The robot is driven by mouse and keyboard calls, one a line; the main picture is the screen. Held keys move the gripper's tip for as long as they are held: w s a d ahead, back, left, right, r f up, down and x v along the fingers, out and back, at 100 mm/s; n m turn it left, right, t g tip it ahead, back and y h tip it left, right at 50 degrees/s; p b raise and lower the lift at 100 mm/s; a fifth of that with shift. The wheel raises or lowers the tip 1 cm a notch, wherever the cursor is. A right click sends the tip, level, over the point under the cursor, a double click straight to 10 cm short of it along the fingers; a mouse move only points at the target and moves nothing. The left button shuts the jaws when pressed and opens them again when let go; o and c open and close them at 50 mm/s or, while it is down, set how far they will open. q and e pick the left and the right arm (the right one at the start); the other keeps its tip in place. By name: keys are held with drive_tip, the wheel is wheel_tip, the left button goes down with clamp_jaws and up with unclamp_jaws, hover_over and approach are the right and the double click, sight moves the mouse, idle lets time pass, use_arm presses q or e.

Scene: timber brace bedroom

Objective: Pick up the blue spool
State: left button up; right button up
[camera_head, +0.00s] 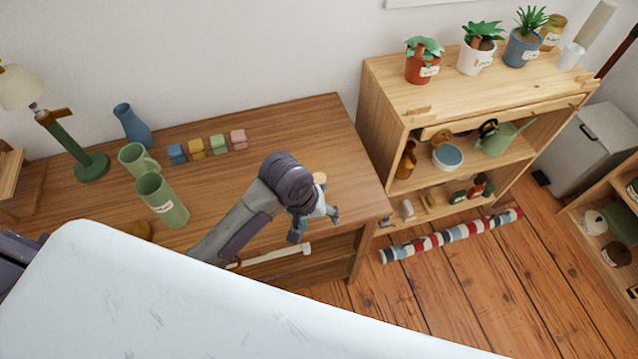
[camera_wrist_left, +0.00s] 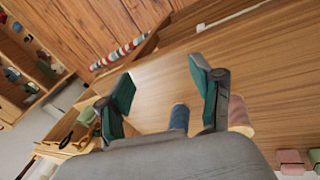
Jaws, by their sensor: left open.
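In the head view my left gripper (camera_head: 315,220) is at the desk's right front part. It hides most of what is beneath it, and a tan round top (camera_head: 320,178) shows just behind it. My right gripper is out of view.
A pinkish-brown cylinder (camera_wrist_left: 240,113) stands beside the right-hand finger in the wrist view. On the desk (camera_head: 310,130) are several coloured blocks (camera_head: 217,143), a green cup (camera_head: 162,200), a green mug, a blue vase and a lamp. The desk's back right is clear.

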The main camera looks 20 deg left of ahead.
sight(319, 178)
use_arm(q)
drive_tip(key=w+a+r+n+g+y, duration=0.2)
drive_tip(key=w+a+r+n+y, duration=0.15)
drive_tip(key=w+r+n, duration=0.65)
drive_tip(key=shift+h, duration=0.45)
drive_tip(key=f, duration=0.6)
drive_tip(key=shift+w+a+f, duration=0.1)
drive_tip(key=shift+w+a, duration=0.05)
drive_tip(key=shift+w, duration=0.25)
drive_tip(key=shift+m, duration=0.3)
drive_tip(key=shift+w+d+f, duration=0.1)
drive_tip(key=shift+f, duration=1.35)
drive_tip(key=shift+w+d+f, duration=0.1)
drive_tip(key=shift+f, duration=1.35)
drive_tip(key=c, duration=1)
drive_tip(key=shift+r, duration=0.1)
